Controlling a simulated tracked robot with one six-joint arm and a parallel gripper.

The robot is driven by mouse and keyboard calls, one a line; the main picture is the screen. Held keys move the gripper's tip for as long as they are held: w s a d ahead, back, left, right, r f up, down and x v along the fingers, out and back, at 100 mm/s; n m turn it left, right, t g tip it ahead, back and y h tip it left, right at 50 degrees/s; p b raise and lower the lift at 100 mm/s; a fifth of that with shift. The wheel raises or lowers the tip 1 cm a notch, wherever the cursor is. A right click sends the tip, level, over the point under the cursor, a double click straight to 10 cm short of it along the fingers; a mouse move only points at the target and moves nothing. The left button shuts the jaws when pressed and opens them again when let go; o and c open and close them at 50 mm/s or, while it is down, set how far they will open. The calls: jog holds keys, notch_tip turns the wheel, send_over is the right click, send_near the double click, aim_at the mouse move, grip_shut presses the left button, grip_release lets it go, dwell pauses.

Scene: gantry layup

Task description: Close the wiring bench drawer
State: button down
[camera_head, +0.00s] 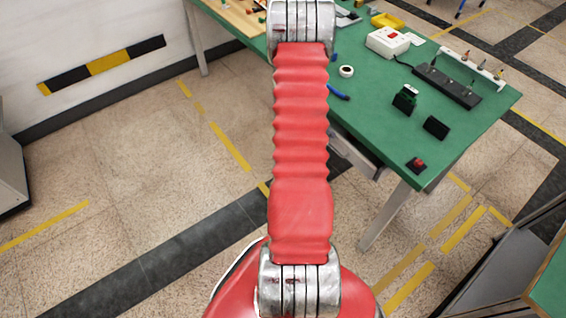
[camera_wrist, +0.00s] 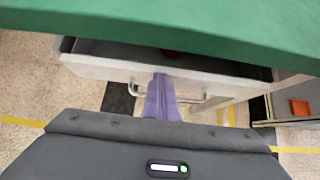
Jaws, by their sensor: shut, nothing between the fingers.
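The wiring bench (camera_head: 445,140) has a green top and grey legs; its green edge also crosses the top of the wrist view (camera_wrist: 230,28). Below the edge, the drawer (camera_wrist: 95,67) stands open, with a pale front and a dark inside. A thin bar handle (camera_wrist: 201,97) is on its front. Part of the drawer shows under the bench in the head view (camera_head: 358,152), beside my red arm. My gripper (camera_wrist: 160,82), with purple fingers, is shut and empty at the middle of the drawer front, between the handle's ends. I cannot tell whether it touches. My arm hides it in the head view.
A small red thing (camera_wrist: 170,53) shows inside the drawer. The bench top holds a white box with a red switch (camera_head: 388,42), a black rack (camera_head: 447,85) and a red button (camera_head: 417,164). A grey cabinet (camera_wrist: 290,98) with an orange patch stands at right.

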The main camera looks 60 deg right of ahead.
jog(key=shift+d, duration=0.15)
jog(key=a+f+v, duration=0.2)
jog(key=v, duration=1.1)
jog(key=shift+w, duration=0.2)
dwell(0.4)
